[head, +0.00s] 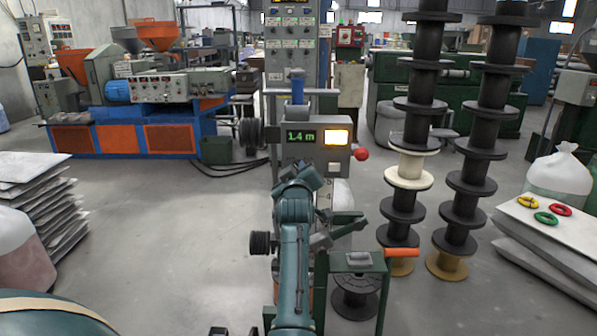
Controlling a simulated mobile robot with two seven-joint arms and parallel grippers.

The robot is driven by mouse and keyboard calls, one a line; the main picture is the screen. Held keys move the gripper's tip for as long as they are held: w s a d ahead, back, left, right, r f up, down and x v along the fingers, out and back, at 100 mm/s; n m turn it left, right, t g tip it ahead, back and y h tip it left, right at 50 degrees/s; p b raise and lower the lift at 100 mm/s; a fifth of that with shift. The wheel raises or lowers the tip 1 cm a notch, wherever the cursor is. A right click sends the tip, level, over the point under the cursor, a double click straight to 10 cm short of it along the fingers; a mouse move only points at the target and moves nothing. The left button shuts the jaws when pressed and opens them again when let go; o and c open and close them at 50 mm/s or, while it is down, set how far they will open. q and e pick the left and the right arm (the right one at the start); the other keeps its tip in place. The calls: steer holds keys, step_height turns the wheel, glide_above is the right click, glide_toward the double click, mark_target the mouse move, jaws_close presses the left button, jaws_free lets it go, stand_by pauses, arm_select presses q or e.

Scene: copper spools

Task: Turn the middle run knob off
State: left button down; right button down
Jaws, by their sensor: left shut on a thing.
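A grey control box (314,164) stands on a post in the middle, with a green "1.4 m" display, a lit yellow panel and a red ball on its right side. My left gripper (305,172) is at the box's lower front, at the end of the teal arm rising from the bottom. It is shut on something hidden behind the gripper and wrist. I cannot make out the middle run knob or which way it points. My right gripper cannot be made out.
Tall stacks of dark spools (467,183) stand to the right. A green stand with an orange handle (402,252) and a dark spool (355,296) is close by. Stacked sheets (45,195) lie at left. The floor between the sheets and the post is open.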

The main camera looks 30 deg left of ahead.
steer(key=shift+w+r, duration=0.15)
steer(key=shift+w, duration=0.05)
arm_select(q)
steer(key=c, duration=1.4)
jaws_free()
steer(key=shift+c, duration=0.2)
arm_select(e)
steer(key=shift+r, duration=0.15)
arm_select(q)
steer(key=shift+s, duration=0.1)
arm_select(e)
steer(key=shift+s+d, duration=0.1)
steer(key=shift+s, duration=0.1)
